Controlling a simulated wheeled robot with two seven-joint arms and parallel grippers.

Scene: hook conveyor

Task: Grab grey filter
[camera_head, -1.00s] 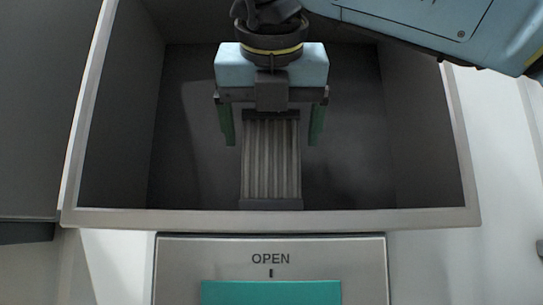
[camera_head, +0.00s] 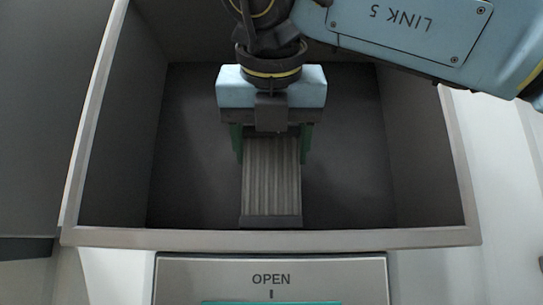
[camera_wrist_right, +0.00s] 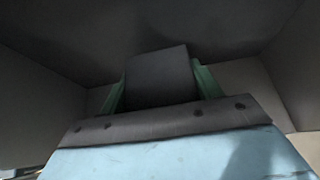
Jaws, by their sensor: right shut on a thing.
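The grey filter (camera_head: 271,180) is a ribbed, pleated block standing inside an open grey bin. It shows in the head view in the middle of the bin. My right gripper (camera_head: 271,146) reaches in from above, with its green fingers closed on the left and right sides of the filter's upper part. In the right wrist view, the green fingers of my right gripper (camera_wrist_right: 160,85) show on either side of a dark block, and the filter cannot be made out there. The gripper body hides the filter's top end. My left gripper is not in view.
The bin (camera_head: 270,239) has a pale rim and dark inner walls, with free room left and right of the filter. Below its front rim is a panel (camera_head: 215,273) marked OPEN with a teal strip (camera_head: 270,302).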

